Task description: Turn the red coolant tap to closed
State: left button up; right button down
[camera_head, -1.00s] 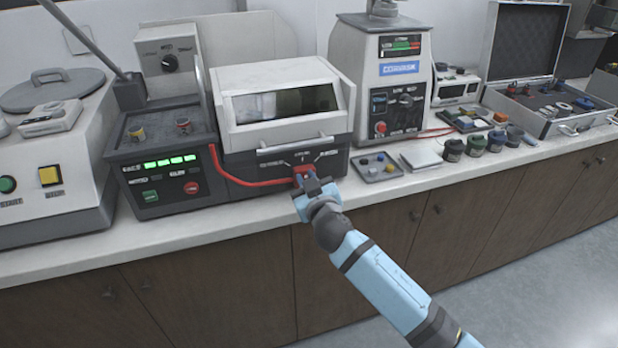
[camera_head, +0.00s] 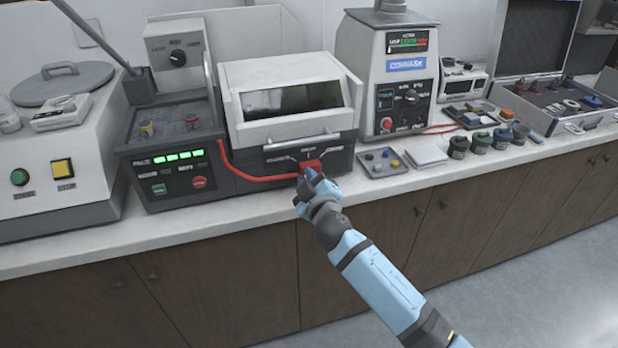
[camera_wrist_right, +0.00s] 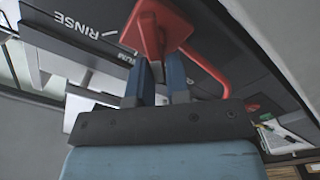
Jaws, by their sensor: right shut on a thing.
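The red coolant tap (camera_head: 312,164) is on the lower front of the white machine with a hinged window cover (camera_head: 290,98). My right gripper (camera_head: 309,178) is shut on the tap from the front. In the right wrist view the red tap (camera_wrist_right: 158,28) sits at the tips of the two blue fingers (camera_wrist_right: 160,72), with a "RINSE" label on the dark panel beside it. The fingers hide part of the handle, and I cannot tell which marking it points to. My left gripper is not in view.
A red hose (camera_head: 260,179) runs left from the tap along the machine's front. A control box (camera_head: 172,160) with green lights stands left. The floor in front is clear.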

jog(key=shift+f, duration=0.1)
jog(key=c, duration=1.1)
grip_release()
jog(key=shift+d, duration=0.1)
jog(key=v, duration=1.3)
jog(key=shift+s+d+p, duration=0.15)
jog(key=shift+s+p, duration=0.15)
jog(key=shift+s, duration=0.05)
